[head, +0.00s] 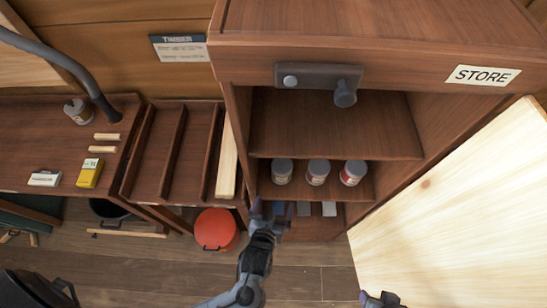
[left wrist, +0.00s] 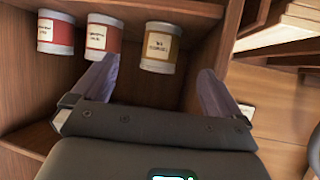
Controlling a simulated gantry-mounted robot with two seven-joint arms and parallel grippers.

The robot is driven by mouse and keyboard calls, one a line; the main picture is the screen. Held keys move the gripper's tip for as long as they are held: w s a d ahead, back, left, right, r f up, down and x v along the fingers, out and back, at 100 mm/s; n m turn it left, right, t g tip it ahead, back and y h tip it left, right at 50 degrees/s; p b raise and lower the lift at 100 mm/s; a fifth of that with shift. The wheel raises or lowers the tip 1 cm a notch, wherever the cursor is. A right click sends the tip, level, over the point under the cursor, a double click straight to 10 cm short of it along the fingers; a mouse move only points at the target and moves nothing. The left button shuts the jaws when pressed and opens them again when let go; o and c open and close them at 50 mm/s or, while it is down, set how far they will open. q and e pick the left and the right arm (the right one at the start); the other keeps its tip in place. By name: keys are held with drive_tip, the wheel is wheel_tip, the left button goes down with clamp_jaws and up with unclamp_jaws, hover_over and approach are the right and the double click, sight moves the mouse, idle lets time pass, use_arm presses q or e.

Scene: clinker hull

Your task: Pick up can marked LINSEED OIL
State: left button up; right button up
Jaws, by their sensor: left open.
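Three small labelled cans stand in a row on the middle shelf of the store cabinet: a left can (head: 282,172), a middle can (head: 318,173) and a right can (head: 353,173). Their label text is too small to read, so I cannot tell which is LINSEED OIL. My left gripper (head: 273,210) is open and empty in front of the shelf, nearest the left can. In the left wrist view its spread fingers (left wrist: 158,78) frame a can with an ochre label (left wrist: 161,48); the other two labels are reddish. My right gripper (head: 381,299) shows only partly at the bottom edge.
The cabinet's upper shelf (head: 335,130) is bare. A pale open door (head: 460,215) fills the right side. A divided timber rack (head: 172,150) stands left of the cabinet, with a red bucket (head: 216,229) below. Small grey blocks (head: 303,208) lie on the bottom shelf.

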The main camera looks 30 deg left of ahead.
use_arm(q)
drive_tip(key=r, duration=0.1)
approach(282, 165)
drive_tip(key=x, duration=0.7)
drive_tip(key=shift+s+f, duration=0.1)
drive_tip(key=shift+f, duration=0.05)
drive_tip(key=shift+x, duration=2.55)
drive_tip(key=c, duration=1.1)
drive_tip(key=shift+c, duration=0.8)
drive_tip(key=shift+r, duration=0.25)
